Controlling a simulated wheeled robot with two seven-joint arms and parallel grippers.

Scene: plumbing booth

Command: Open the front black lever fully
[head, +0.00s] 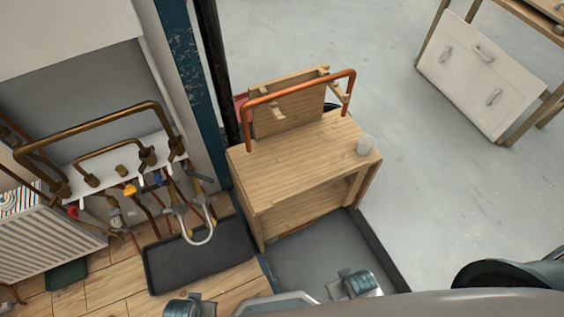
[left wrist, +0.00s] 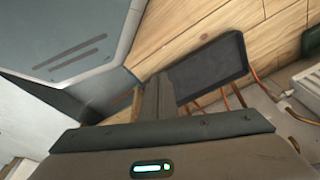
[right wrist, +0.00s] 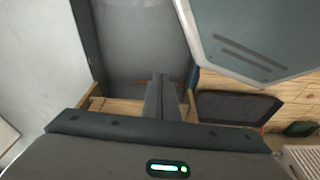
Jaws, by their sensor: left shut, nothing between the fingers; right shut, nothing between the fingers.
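The copper pipework (head: 98,140) with its small valves is at the left in the head view. A yellow handle (head: 130,190), a red one (head: 73,212) and a small blue one (head: 157,181) show there. I cannot clearly make out the front black lever among the pipes. My left gripper (left wrist: 158,82) is shut and empty in the left wrist view, with the black tray (left wrist: 210,70) beyond it. My right gripper (right wrist: 161,80) is shut and empty in the right wrist view.
A wooden bench (head: 300,165) with an orange pipe frame (head: 300,90) and a clear cup (head: 366,145) stands in the middle. A teal post (head: 180,70) separates it from the pipes. A white radiator (head: 55,250) is at lower left. Open grey floor (head: 420,150) lies right.

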